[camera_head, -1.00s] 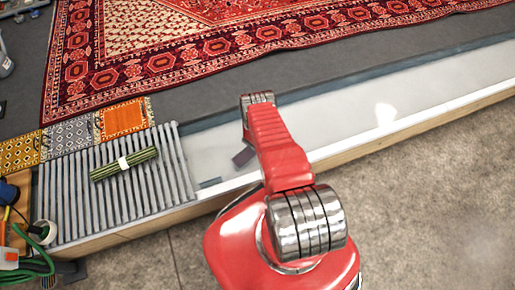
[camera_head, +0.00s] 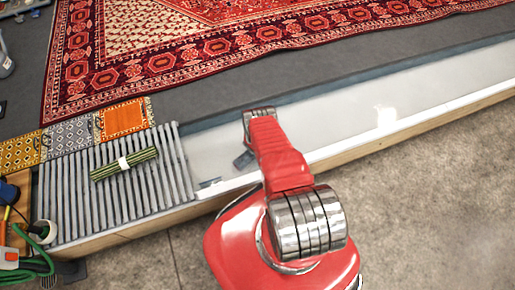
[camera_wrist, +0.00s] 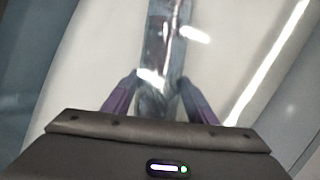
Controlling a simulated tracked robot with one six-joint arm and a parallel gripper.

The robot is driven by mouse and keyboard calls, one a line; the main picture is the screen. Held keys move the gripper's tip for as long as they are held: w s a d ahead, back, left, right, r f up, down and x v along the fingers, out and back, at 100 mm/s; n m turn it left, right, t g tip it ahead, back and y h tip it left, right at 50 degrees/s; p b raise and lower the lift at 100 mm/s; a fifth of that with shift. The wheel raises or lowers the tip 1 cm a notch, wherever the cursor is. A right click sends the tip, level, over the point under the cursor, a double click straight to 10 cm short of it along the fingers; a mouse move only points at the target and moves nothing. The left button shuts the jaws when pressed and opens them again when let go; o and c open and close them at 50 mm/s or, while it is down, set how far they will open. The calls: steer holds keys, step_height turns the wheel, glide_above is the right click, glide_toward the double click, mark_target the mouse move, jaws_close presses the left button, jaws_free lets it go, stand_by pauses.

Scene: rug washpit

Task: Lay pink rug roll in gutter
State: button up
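No pink rug roll can be made out in either view. The gutter (camera_head: 340,120) is a long pale trough with a shiny bottom, running from the slatted rack up to the right. My gripper is mostly hidden behind my red arm in the head view; a small dark part (camera_head: 243,160) shows over the gutter. In the wrist view my gripper (camera_wrist: 160,78) has its two purple fingers apart, pointing at the pale gutter bottom. A blurred grey-blue strip (camera_wrist: 164,42) shows between and beyond the fingertips; it looks like a reflection, and I see no roll gripped.
A green roll with a white band (camera_head: 123,163) lies on the grey slatted rack (camera_head: 75,215) at left. A red patterned rug (camera_head: 170,70) lies beyond the gutter. Small mats (camera_head: 70,137) border the rack. Green hose (camera_head: 30,262) and tools crowd the lower left corner.

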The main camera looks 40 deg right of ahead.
steer(key=shift+o, duration=1.3)
steer(key=shift+r, duration=0.2)
steer(key=v, duration=1.1)
steer(key=shift+a+r, duration=0.15)
steer(key=shift+r, duration=0.15)
